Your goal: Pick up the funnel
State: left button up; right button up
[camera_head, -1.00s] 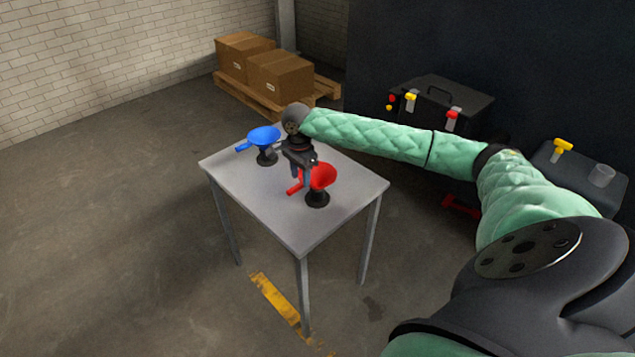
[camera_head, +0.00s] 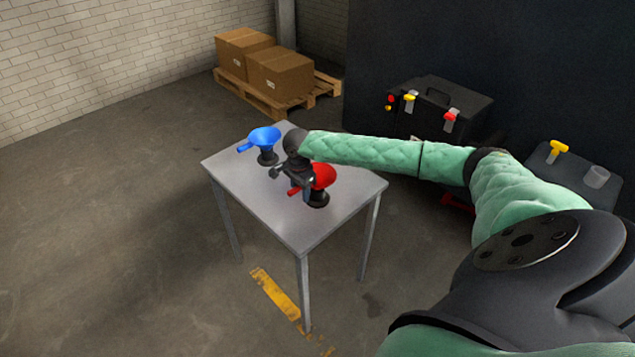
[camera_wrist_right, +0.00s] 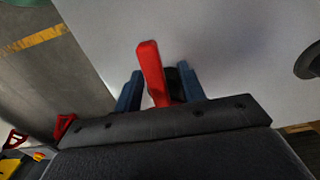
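The red funnel (camera_head: 323,176) sits upright in a black stand on the table's right part, its handle pointing left. The blue funnel (camera_head: 264,137) sits in another black stand farther back on the left. My right gripper (camera_head: 302,188) is low over the table at the red funnel and hides part of it. In the right wrist view the red handle (camera_wrist_right: 151,70) lies between the two blue-grey fingers (camera_wrist_right: 160,78), nearer the left one. The fingers are apart and do not appear closed on it. My left gripper is not in view.
The grey table (camera_head: 240,184) has free surface at its front left. A dark toolbox (camera_head: 440,105) and a grey case (camera_head: 570,175) stand behind my right arm. Cardboard boxes (camera_head: 280,73) lie on a pallet at the back. Open floor surrounds the table's left side.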

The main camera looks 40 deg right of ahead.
jog(key=shift+c, duration=0.4)
grip_shut()
